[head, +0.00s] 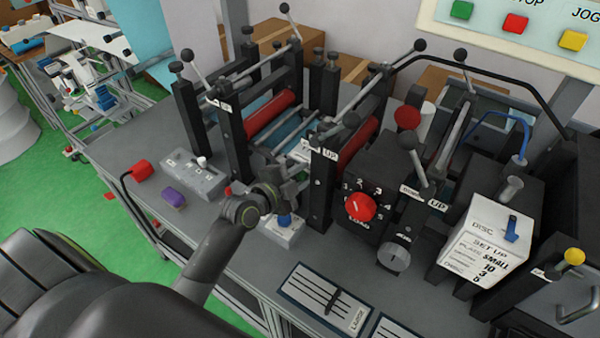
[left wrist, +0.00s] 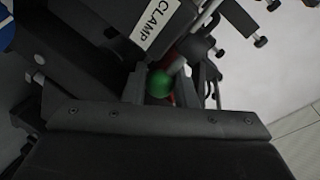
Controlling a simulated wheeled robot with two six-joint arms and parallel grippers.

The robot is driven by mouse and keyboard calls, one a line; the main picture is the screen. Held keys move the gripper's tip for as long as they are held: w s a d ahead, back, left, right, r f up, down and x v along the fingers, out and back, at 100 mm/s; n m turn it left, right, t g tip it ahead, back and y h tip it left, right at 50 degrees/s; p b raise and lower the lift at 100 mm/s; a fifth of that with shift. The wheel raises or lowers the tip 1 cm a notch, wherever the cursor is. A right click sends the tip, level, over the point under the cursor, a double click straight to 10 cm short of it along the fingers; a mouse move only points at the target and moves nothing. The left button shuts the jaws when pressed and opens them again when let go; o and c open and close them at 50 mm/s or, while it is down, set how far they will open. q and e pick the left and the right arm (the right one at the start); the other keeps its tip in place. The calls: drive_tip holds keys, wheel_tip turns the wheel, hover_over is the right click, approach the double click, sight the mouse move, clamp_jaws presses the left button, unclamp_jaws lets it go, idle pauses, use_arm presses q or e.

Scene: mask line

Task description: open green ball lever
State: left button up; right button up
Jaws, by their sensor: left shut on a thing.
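The green ball (left wrist: 160,84) of the lever shows in the left wrist view, partly covered, with a pale rod at its upper right. My left gripper (left wrist: 166,88) has a finger on either side of the ball and is shut on it. The green ball is hidden there behind the gripper. My right gripper is in neither view.
A red roller (head: 270,112) sits in the frame behind. A grey switch box (head: 195,178) stands left, a box with a blue knob (head: 283,230) just below the gripper. A red dial (head: 360,207) is to the right. Black ball levers rise around.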

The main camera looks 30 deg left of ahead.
use_arm(q)
drive_tip(key=shift+f, duration=0.1)
drive_tip(key=o, duration=1)
drive_tip(key=shift+c, duration=0.2)
drive_tip(key=shift+s+a, duration=0.2)
drive_tip(key=shift+s, duration=0.35)
drive_tip(key=b+v, duration=0.3)
drive_tip(key=v, duration=1.3)
drive_tip(key=shift+r, duration=0.25)
drive_tip(key=shift+s+f, duration=0.1)
